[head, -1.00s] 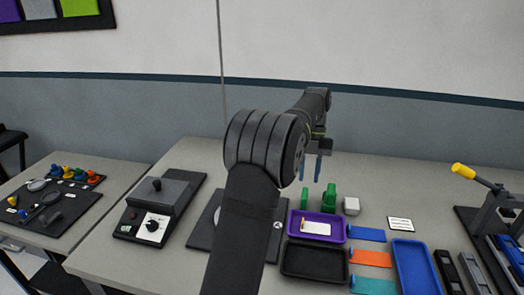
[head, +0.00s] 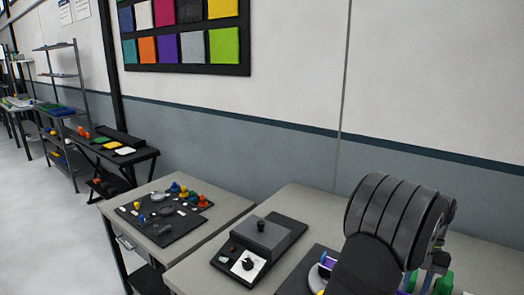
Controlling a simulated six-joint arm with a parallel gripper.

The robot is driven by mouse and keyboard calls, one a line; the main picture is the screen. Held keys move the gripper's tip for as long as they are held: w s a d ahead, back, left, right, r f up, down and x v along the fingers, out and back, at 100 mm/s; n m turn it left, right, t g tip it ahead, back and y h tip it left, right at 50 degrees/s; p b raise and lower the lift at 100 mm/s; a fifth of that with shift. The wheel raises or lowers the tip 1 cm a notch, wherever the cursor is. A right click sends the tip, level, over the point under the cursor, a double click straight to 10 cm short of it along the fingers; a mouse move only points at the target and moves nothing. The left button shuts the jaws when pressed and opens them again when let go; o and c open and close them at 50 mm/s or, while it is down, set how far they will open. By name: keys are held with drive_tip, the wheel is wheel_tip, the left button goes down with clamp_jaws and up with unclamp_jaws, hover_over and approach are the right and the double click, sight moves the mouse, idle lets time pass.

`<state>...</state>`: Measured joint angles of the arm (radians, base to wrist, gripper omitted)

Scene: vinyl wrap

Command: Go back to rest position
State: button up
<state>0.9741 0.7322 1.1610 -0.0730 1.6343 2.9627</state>
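My gripper (head: 420,281) is at the lower right of the head view, mostly hidden behind my own dark arm links. Small blue and green patches show beside the arm at the bottom edge. I cannot tell whether the fingers are apart or closed, or whether they hold anything. A green block (head: 444,286) shows partly at the bottom right, near the gripper.
A black device with a lever and white dial panel (head: 250,265) stands on the main table, left of my arm. A dark mat with tools and coloured knobs (head: 165,215) lies on a side table. A round white-rimmed item (head: 322,268) is partly hidden by my arm.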

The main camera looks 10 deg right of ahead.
drive_tip(key=shift+r, duration=0.25)
